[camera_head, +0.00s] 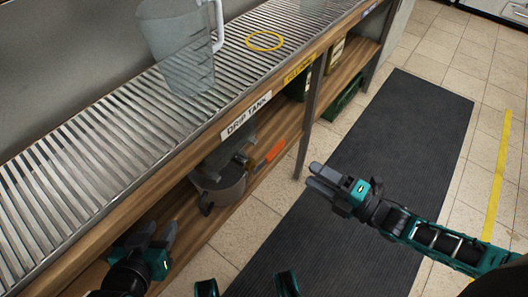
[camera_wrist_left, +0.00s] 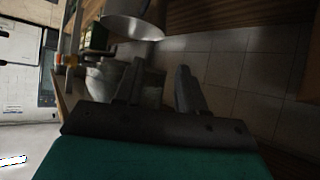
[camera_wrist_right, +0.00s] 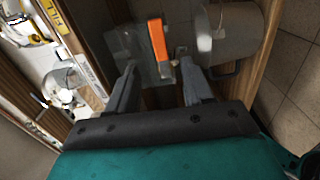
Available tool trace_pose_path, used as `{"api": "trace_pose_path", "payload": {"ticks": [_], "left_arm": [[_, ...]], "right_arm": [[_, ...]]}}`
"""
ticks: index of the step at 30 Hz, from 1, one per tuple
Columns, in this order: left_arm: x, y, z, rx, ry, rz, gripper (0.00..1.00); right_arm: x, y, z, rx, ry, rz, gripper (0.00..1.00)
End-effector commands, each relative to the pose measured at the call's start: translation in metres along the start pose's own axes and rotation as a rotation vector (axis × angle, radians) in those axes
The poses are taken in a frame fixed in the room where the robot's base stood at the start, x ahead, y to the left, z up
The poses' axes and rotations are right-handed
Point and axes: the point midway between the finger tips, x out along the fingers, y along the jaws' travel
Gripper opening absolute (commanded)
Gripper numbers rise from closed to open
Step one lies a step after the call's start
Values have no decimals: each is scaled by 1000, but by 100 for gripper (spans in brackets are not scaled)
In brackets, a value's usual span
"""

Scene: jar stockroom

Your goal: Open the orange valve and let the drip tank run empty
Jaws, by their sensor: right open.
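The orange valve handle (camera_head: 275,151) sticks out at the front of the lower shelf, below the "DRIP TANK" label (camera_head: 246,116). In the right wrist view the orange handle (camera_wrist_right: 158,40) lies beyond my fingers, in front of a translucent grey tank (camera_wrist_right: 128,52). The tank is mostly hidden under the counter in the head view. A grey metal pot (camera_head: 222,188) is beside the valve; it also shows in the right wrist view (camera_wrist_right: 232,35). My right gripper (camera_head: 315,178) is open and empty, apart from the handle. My left gripper (camera_head: 160,232) is open and empty by the shelf front.
A translucent jug (camera_head: 180,50) stands on the slatted counter (camera_head: 110,125), left of a yellow ring (camera_head: 264,41). A yellow label (camera_head: 299,69) and a shelf post (camera_head: 312,105) are to the right. A dark mat (camera_head: 405,130) covers clear floor.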

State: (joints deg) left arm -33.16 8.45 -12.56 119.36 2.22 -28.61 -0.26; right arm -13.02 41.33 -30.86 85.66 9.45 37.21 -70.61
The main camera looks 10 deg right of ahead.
Motion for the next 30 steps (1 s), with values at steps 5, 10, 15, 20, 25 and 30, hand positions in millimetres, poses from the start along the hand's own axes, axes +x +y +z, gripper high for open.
{"api": "trace_pose_path", "payload": {"ticks": [5,10,15,20,25,30], "left_arm": [[0,2,7,-2,-11,4,40],[3,3,10,-3,-7,9,40],[7,4,16,-4,-17,14,40],[9,6,17,-4,-14,19,40],[10,8,11,-7,-2,23,40],[10,9,11,-10,-6,24,40]], "right_arm": [[17,0,2,-19,5,10,51],[51,0,1,-19,6,10,51],[87,0,1,-18,5,9,51],[112,0,1,-16,5,7,51],[125,0,0,-16,5,5,51],[128,1,0,-15,5,4,51]]}}
